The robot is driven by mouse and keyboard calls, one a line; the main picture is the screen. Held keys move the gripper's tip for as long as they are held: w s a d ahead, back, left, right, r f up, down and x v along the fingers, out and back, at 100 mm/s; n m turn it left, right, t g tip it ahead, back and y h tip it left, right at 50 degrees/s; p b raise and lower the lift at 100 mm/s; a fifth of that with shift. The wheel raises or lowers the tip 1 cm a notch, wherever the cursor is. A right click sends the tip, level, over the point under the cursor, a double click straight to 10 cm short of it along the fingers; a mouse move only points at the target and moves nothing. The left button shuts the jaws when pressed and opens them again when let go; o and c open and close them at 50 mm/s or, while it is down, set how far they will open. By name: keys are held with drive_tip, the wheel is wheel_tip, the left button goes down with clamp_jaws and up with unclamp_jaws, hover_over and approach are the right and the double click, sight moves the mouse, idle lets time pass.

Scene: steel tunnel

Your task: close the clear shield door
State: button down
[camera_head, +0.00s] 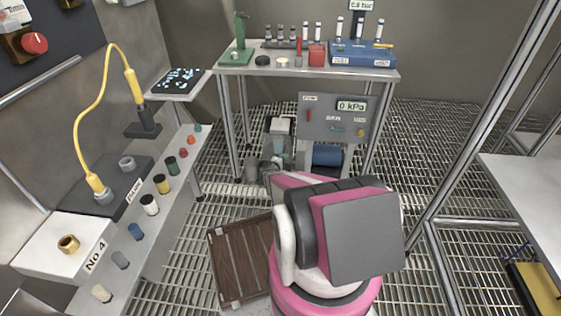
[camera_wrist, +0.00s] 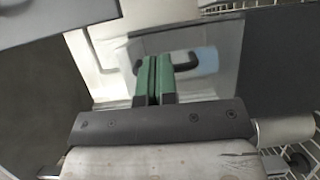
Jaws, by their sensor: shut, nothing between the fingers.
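The clear shield door (camera_wrist: 226,40) shows in the wrist view as a see-through pane with a dark bar handle (camera_wrist: 186,66) across it. I cannot tell how far it stands open. My gripper (camera_wrist: 155,62) has green fingers pressed together, with nothing between them. In the head view my pink and grey arm reaches toward the low unit under the back table and hides most of that area, so the door is not clear there.
A grey panel (camera_head: 333,118) reading 0 kPa stands under the back table (camera_head: 300,73), above a blue cylinder (camera_head: 327,155). A brown slatted crate (camera_head: 240,258) lies on the grating left of my arm. A bench with coloured plugs (camera_head: 161,184) runs along the left. Metal frame posts stand at right.

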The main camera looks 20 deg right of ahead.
drive_tip(key=shift+x, duration=1.05)
